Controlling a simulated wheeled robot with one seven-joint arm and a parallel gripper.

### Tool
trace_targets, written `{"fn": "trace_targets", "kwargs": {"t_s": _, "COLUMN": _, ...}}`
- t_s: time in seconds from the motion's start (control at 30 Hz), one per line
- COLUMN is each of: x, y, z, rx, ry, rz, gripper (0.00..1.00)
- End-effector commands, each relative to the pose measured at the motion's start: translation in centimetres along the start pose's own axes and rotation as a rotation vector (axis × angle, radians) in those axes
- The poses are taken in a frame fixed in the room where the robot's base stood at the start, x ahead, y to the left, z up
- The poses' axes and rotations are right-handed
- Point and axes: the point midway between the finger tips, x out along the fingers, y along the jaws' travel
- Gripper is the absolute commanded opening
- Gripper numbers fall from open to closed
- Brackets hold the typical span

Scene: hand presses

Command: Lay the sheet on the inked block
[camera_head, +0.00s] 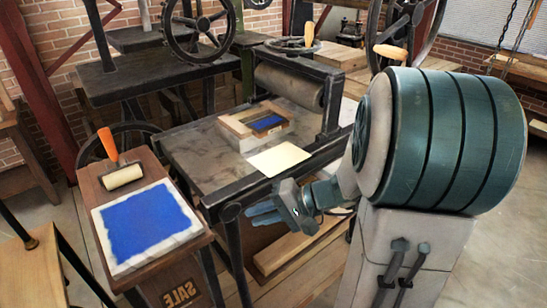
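A cream sheet (279,159) lies on the press bed (200,159), just in front of a wooden frame (241,135). The block's blue inked face (267,122) shows inside the frame and no sheet covers it. The frame's near wall hides part of the block. My gripper (257,213) is in front of the bed's near edge, below and a little left of the sheet in the picture. It is apart from the sheet and nothing shows in it. Its fingers point left and overlap in this view, so their gap is unclear.
The press roller (290,85) stands behind and right of the frame. On the left, a side table holds a blue ink slab (143,225) and an orange-handled brayer (121,174). A wooden beam (290,247) lies below the bed. The bed's left part is clear.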

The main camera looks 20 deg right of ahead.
Motion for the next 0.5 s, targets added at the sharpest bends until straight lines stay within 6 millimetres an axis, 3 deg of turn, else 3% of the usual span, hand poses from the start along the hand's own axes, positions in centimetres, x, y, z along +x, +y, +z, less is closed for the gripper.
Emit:
{"fn": "trace_targets", "kwargs": {"t_s": 0.1, "x": -1.3, "y": 1.9, "z": -5.1, "rx": 0.058, "ry": 0.168, "rz": -0.187, "gripper": 0.17}}
{"fn": "trace_targets", "kwargs": {"t_s": 0.3, "x": -5.8, "y": 5.6, "z": -12.3, "rx": 0.097, "ry": 0.491, "rz": -0.404, "gripper": 0.17}}
{"fn": "trace_targets", "kwargs": {"t_s": 0.5, "x": -9.6, "y": 8.7, "z": -15.8, "rx": 0.108, "ry": 0.708, "rz": -0.485, "gripper": 0.17}}
